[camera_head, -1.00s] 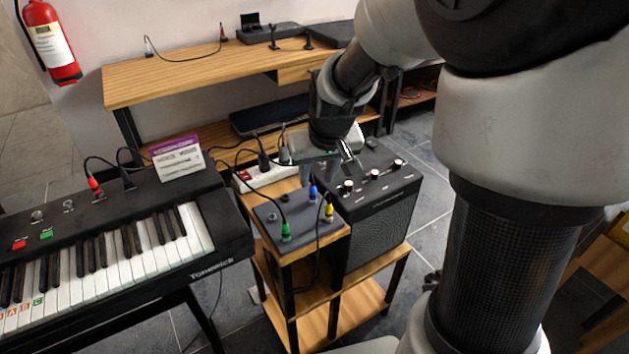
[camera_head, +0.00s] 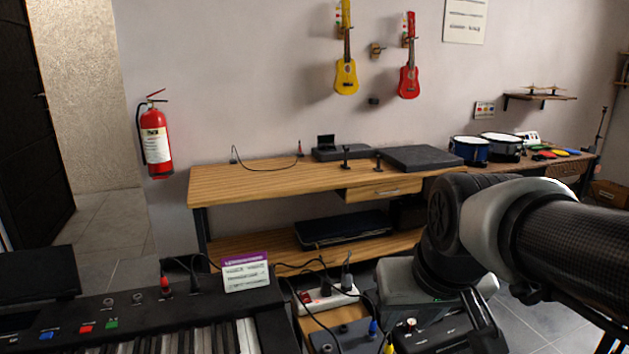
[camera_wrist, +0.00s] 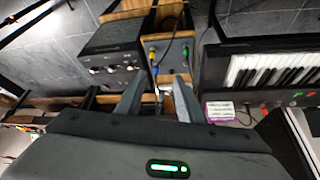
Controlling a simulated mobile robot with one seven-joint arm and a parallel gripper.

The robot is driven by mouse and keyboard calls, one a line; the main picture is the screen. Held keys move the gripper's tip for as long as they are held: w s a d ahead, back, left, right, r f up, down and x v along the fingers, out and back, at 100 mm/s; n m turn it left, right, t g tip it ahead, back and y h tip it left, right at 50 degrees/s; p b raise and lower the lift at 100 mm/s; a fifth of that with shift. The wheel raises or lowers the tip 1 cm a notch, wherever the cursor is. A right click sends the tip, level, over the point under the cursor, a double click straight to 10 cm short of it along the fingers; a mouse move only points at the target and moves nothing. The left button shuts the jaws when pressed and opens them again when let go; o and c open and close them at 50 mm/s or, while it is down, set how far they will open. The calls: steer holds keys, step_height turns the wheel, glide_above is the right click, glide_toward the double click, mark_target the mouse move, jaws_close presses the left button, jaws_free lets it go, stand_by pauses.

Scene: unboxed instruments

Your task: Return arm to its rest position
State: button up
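My arm reaches in from the right edge in the head view, and its wrist bends downward in front of the bench. My gripper (camera_wrist: 159,84) shows in the wrist view with its two grey fingers apart and nothing held between them. It hangs above the small stand with the grey jack box (camera_wrist: 167,55) and the black amplifier (camera_wrist: 112,47). Beyond the fingertips are the box's blue, yellow and green plugs. In the head view part of the gripper covers the amplifier (camera_head: 430,343), and the fingertips are hard to make out.
A keyboard (camera_head: 140,315) with a purple-topped card (camera_head: 245,273) stands at the lower left. A white power strip (camera_head: 330,298) with plugs lies near my wrist. A long wooden bench (camera_head: 265,181) runs along the wall. Grey floor shows at the lower right.

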steer(key=s, duration=0.6)
step_height(320, 180, up, 20)
steer(key=p, duration=2)
steer(key=shift+s+r, duration=0.15)
